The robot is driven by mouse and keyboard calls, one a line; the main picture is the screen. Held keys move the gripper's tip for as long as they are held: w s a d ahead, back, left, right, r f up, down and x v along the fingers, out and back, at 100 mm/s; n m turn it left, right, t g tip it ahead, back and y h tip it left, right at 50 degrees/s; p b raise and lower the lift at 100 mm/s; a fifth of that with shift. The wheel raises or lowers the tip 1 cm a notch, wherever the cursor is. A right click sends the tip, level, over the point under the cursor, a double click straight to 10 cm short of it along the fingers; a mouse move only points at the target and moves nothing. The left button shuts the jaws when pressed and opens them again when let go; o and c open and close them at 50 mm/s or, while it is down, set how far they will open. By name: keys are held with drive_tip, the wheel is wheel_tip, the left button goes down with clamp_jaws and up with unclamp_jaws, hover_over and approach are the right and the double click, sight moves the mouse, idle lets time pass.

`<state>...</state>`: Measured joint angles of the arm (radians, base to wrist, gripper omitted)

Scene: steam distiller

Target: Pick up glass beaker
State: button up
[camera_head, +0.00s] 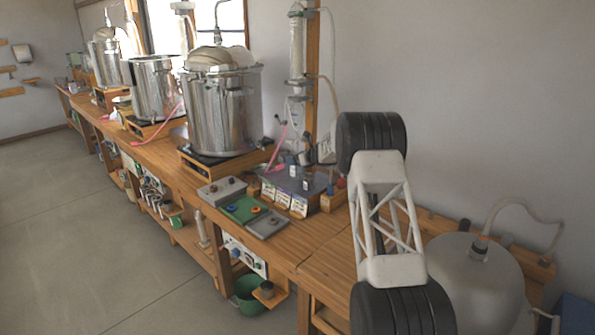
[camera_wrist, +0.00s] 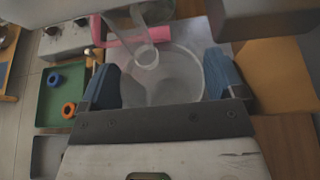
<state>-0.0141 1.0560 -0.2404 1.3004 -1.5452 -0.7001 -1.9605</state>
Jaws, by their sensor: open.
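A clear glass beaker (camera_wrist: 182,78) shows in the wrist view, its round rim seen from above. It lies between the two blue fingers of my gripper (camera_wrist: 162,72). The fingers are open, one on each side of the beaker; I cannot tell whether either touches the glass. The near side of the beaker is hidden behind the dark gripper bar. A clear glass tube (camera_wrist: 146,54) comes down over the beaker's far left part. In the head view my arm stands over the bench at the right, and I cannot make out the beaker or fingers there.
The wooden bench (camera_head: 325,266) carries a large steel pot (camera_head: 220,110) and a green tray (camera_head: 243,208) with blue and orange rings. The green tray also shows left of the fingers in the wrist view (camera_wrist: 62,88). A pink tube (camera_wrist: 128,36) lies beyond the left finger.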

drive_tip(key=c, duration=0.9)
drive_tip(key=shift+r, duration=0.2)
drive_tip(key=shift+c, duration=0.2)
drive_tip(key=s+a+r, duration=0.1)
drive_tip(key=s+a, duration=2.1)
drive_tip(key=shift+s+a, duration=0.3)
drive_tip(key=shift+r, duration=0.1)
